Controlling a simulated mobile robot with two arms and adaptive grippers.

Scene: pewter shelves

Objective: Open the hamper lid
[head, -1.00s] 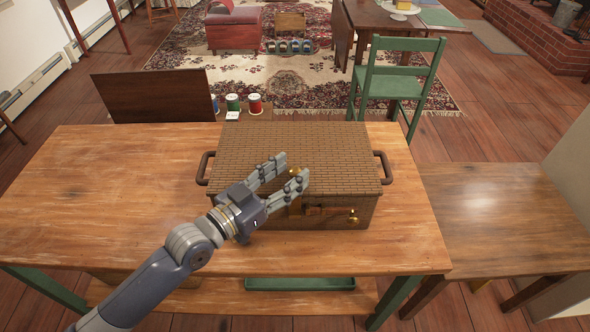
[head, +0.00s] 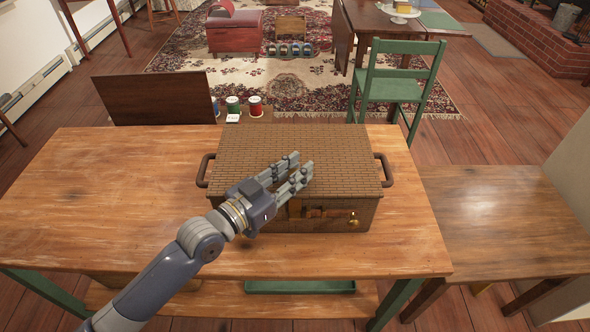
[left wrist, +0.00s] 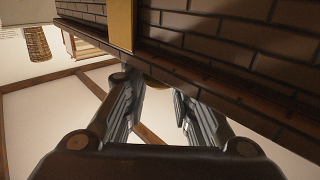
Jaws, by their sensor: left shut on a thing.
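The hamper (head: 325,145), a brown woven box with a flat lid, stands on the wooden table with its lid down. It has dark side handles and brass fittings on its front. My left gripper (head: 298,172) is at the front edge of the lid, left of the brass latch (head: 353,222), and is shut on the lid's front part. The fingers hide the exact spot of contact. In the left wrist view the fingers (left wrist: 158,95) reach to the lid's edge beside a yellow strap (left wrist: 121,22). My right gripper is not in view.
The table (head: 100,190) is clear left of the hamper. Several coloured cans (head: 233,104) stand behind it by a dark board (head: 155,97). A green chair (head: 395,85) is behind, and a lower wooden table (head: 500,215) is at the right.

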